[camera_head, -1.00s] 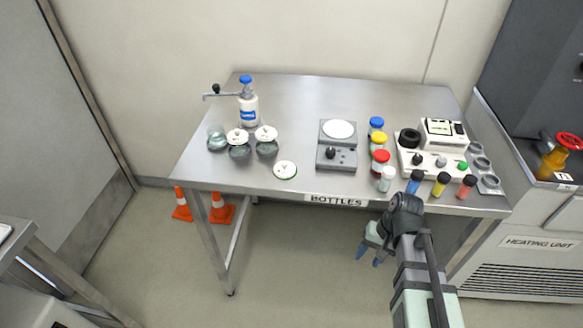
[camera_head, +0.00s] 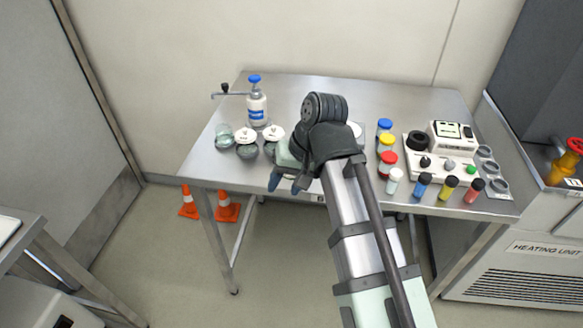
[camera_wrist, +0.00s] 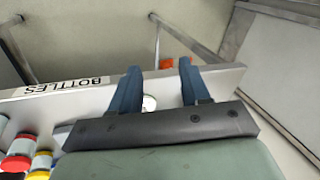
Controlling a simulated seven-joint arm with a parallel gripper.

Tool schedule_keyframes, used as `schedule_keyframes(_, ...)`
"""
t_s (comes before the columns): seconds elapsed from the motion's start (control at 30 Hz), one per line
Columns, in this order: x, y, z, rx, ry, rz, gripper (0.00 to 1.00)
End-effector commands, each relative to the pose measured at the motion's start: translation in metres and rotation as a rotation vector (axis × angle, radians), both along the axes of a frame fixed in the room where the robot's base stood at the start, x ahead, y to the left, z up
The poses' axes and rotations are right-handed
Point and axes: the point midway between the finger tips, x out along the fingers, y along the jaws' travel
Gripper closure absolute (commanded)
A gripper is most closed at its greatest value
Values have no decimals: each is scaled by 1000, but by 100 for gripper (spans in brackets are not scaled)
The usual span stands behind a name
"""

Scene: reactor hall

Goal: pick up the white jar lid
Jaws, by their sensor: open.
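A round white lid (camera_wrist: 149,103) lies on the metal table near its front edge. In the wrist view it shows partly, between my two blue fingers and partly behind the gripper body. In the head view the gripper hides it. My gripper (camera_head: 287,184) is open and empty at the table's front edge, and its fingers also show in the wrist view (camera_wrist: 159,68). I cannot tell its height above the lid. Two glass jars with white lids, the left one (camera_head: 245,137) and the right one (camera_head: 273,133), stand just left of my gripper.
A glass jar with no white lid (camera_head: 224,137) stands at the left. A pump bottle (camera_head: 257,108) stands behind the jars. Several colour-capped bottles (camera_head: 387,160) and a white instrument (camera_head: 447,140) are on the right. A scale (camera_head: 356,131) is mostly hidden by my arm.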

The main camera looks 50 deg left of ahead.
Motion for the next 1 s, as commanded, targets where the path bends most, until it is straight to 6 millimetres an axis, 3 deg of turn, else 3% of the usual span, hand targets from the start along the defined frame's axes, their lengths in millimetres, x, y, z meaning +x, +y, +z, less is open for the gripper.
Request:
schedule_keyframes(0.07,-1,16,20,31,-48,23,54)
schedule_keyframes(0.13,12,33,35,64,-128,35,54)
schedule_keyframes(0.33,63,61,48,110,-327,42,54)
schedule_keyframes(0.47,84,69,51,119,-405,47,54)
schedule_keyframes(0.63,92,75,41,120,-430,51,54)
schedule_keyframes(1.0,99,94,-9,120,-426,50,54)
